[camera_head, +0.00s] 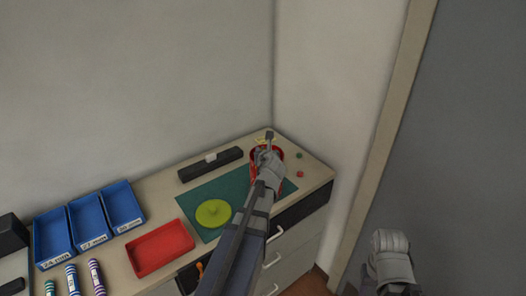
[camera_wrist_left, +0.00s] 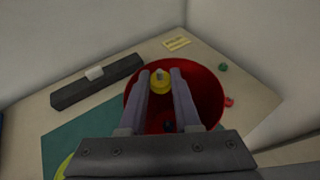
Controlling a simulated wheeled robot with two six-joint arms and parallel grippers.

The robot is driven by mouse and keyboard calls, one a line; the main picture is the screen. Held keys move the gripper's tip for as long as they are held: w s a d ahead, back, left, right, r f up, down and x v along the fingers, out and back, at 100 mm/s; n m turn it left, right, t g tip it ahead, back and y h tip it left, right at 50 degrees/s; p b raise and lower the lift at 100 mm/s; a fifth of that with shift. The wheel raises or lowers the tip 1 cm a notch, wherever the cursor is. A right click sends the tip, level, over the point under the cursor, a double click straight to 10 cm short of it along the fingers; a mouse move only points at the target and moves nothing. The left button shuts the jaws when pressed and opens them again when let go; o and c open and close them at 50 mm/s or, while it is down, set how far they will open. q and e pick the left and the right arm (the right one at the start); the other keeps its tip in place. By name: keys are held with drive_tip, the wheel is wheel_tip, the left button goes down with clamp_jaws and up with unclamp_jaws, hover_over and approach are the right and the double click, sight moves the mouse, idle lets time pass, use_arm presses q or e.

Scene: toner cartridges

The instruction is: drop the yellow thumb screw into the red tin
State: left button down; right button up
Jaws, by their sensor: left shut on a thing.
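The yellow thumb screw (camera_wrist_left: 160,84) is between the fingertips of my left gripper (camera_wrist_left: 160,88), which is shut on it. In the left wrist view it shows against the inside of the red tin (camera_wrist_left: 212,92), over the tin's open mouth. In the head view my left gripper (camera_head: 267,150) is above the red tin (camera_head: 280,155) and hides much of it; the screw cannot be made out there.
A green mat (camera_head: 188,203) bears a yellow-green disc (camera_head: 213,213). A black bar (camera_head: 205,167) lies behind it. A small green piece (camera_head: 299,156) and a red piece (camera_head: 300,174) lie right of the tin. A red tray (camera_head: 160,248) and blue bins (camera_head: 88,215) stand left.

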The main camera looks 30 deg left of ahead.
use_arm(q)
drive_tip(key=c, duration=0.5)
unclamp_jaws()
drive_tip(key=shift+c, duration=0.2)
drive_tip(key=p+v, duration=0.3)
drive_tip(key=v, duration=0.4)
drive_tip(key=shift+s+d, duration=0.25)
drive_tip(key=shift+d, duration=0.05)
drive_tip(key=shift+r, duration=0.15)
